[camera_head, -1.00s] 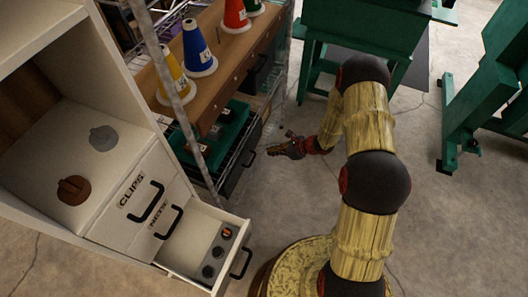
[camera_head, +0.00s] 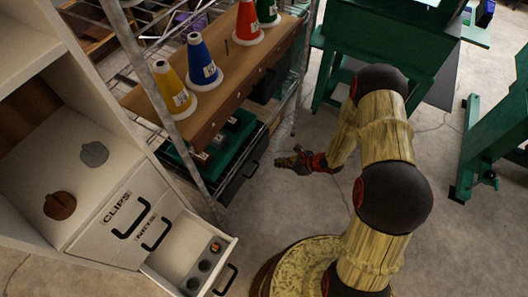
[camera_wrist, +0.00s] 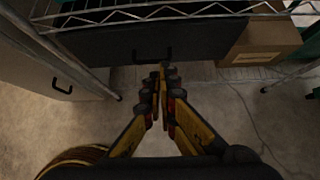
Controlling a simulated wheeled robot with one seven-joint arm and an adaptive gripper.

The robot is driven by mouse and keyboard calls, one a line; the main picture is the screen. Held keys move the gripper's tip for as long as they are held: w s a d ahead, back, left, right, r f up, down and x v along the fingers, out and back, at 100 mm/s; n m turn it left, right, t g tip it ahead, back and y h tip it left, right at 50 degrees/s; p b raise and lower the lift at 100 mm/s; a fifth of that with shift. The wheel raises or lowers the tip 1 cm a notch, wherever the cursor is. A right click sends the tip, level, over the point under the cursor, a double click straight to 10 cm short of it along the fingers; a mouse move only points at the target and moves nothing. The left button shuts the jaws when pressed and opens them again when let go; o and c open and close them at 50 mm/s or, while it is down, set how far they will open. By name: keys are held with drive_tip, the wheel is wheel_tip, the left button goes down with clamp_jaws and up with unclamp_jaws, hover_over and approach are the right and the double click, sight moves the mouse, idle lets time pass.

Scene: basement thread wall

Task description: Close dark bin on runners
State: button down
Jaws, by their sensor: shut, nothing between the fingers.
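The dark bin (camera_head: 240,175) sits low in the wire rack, with a black handle (camera_head: 252,169) on its front. In the wrist view its dark front (camera_wrist: 190,42) spans the upper middle under a wire shelf, and its handle (camera_wrist: 153,62) shows just beyond my fingertips. I cannot tell how far out it stands. My gripper (camera_head: 281,161) is shut and empty, pointing toward the bin front with a gap in the head view. In the wrist view my gripper (camera_wrist: 162,72) overlaps the handle's right end; touch cannot be judged.
A white cabinet (camera_head: 110,235) stands left, with an open lower drawer (camera_head: 190,255) jutting out. A rack post (camera_head: 165,95) stands between cabinet and bin. Thread cones fill the wooden shelf (camera_head: 215,115) above. A cardboard box (camera_wrist: 262,42) sits right of the bin. Green machinery (camera_head: 385,40) stands behind.

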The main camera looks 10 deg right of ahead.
sight(251, 157)
drive_tip(key=shift+w+a+r+b+x, duration=0.25)
drive_tip(key=shift+b+x, duration=0.5)
drive_tip(key=shift+x, duration=1.45)
drive_tip(key=shift+w+r+b+x, duration=0.4)
drive_tip(key=shift+b+x, duration=0.35)
drive_tip(key=shift+x, duration=1.4)
drive_tip(key=shift+w+a+r+b+x, duration=0.25)
drive_tip(key=shift+b+x, duration=0.5)
drive_tip(key=shift+x, duration=1.45)
drive_tip(key=shift+d, duration=0.1)
drive_tip(key=shift+w+a+b, duration=0.35)
drive_tip(key=shift+w+a, duration=0.35)
drive_tip(key=shift+a, duration=0.1)
drive_tip(key=shift+r, duration=0.15)
drive_tip(key=shift+d, duration=0.1)
